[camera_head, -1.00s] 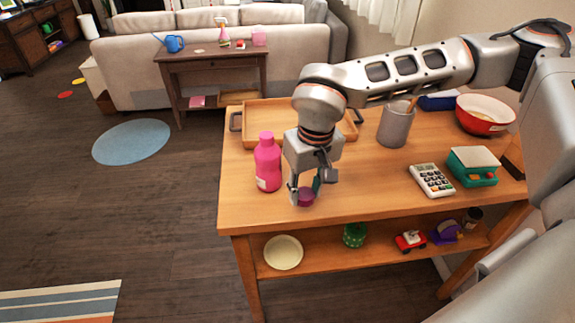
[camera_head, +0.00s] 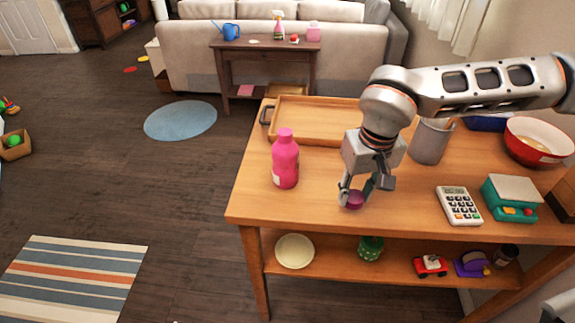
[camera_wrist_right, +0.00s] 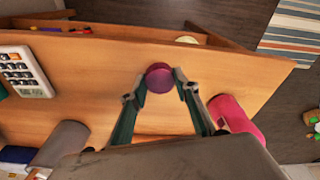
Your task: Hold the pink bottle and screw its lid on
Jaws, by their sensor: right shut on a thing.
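The pink bottle (camera_head: 285,160) stands upright on the wooden table near its left end, with no gripper on it. It also shows in the right wrist view (camera_wrist_right: 236,117), at the right. Its top looks pink in the head view; I cannot tell whether it is open. My right gripper (camera_head: 356,196) is shut on a purple lid (camera_head: 354,201), to the right of the bottle and apart from it. In the right wrist view the lid (camera_wrist_right: 159,78) sits between the fingertips. I cannot tell whether it touches the table. My left gripper is not in view.
On the table (camera_head: 315,205) are a wooden tray (camera_head: 320,132) behind the bottle, a grey cup (camera_head: 430,142), a calculator (camera_head: 459,205), a teal scale (camera_head: 511,197) and a red bowl (camera_head: 540,140). The lower shelf holds a plate (camera_head: 295,251) and toys. The front left tabletop is clear.

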